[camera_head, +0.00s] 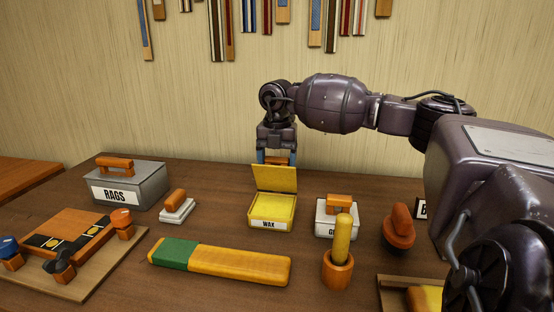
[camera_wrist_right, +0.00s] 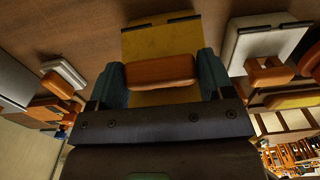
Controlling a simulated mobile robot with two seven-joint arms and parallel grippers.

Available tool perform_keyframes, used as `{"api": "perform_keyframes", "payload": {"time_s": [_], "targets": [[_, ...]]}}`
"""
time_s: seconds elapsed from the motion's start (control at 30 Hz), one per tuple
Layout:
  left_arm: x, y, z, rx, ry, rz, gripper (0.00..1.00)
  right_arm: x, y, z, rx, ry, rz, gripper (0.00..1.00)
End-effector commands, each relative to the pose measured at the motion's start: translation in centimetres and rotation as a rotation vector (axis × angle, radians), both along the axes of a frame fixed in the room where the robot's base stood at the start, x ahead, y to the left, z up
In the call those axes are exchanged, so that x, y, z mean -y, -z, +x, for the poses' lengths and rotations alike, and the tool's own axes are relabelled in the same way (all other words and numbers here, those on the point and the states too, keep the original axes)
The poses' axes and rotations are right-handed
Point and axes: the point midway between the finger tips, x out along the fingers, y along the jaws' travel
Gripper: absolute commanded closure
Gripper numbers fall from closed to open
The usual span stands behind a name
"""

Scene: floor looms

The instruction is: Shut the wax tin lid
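The wax tin (camera_head: 271,224) is a yellow box with a WAX label, standing on the table in the middle of the head view. Its yellow lid (camera_head: 275,179) stands up steeply at the back edge, so the tin is open. The lid also shows in the right wrist view (camera_wrist_right: 160,40). An orange handle (camera_wrist_right: 162,71) is on the lid's outer side. My right gripper (camera_head: 277,157) is behind and above the lid. Its teal fingers (camera_wrist_right: 162,82) lie against both ends of the handle and appear shut on it. My left gripper is not in view.
A grey RAGS box (camera_head: 128,188) and a small orange-handled block (camera_head: 176,207) stand left. A white orange-handled box (camera_head: 336,220), a pestle in a cup (camera_head: 338,265) and an orange tool (camera_head: 399,228) stand right. A green-yellow bar (camera_head: 220,262) lies in front.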

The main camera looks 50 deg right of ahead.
Motion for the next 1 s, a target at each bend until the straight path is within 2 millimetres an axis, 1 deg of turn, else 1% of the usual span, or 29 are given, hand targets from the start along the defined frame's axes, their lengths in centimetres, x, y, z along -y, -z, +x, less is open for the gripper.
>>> {"api": "perform_keyframes", "payload": {"time_s": [0.03,0.2,0.3,0.47,0.67,0.87,1.0], "targets": [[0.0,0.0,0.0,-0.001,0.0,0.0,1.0,0.0,0.0,0.0,0.0,0.0,0.0,0.33],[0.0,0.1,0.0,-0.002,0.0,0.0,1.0,0.0,0.0,0.0,0.0,0.0,0.0,0.59],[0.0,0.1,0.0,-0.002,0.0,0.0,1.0,0.0,0.0,0.0,0.0,0.0,0.0,0.72],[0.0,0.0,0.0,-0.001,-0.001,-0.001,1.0,-0.1,0.0,-0.1,0.004,-0.001,-0.007,0.72],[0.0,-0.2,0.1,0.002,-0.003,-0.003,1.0,-0.7,0.0,-0.4,0.031,-0.004,-0.062,0.72],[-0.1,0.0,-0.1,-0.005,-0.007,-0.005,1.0,-1.9,0.1,-1.0,0.093,-0.007,-0.18,0.72],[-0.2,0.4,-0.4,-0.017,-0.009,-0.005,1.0,-3.0,0.7,-1.6,0.149,-0.009,-0.292,0.72]]}}
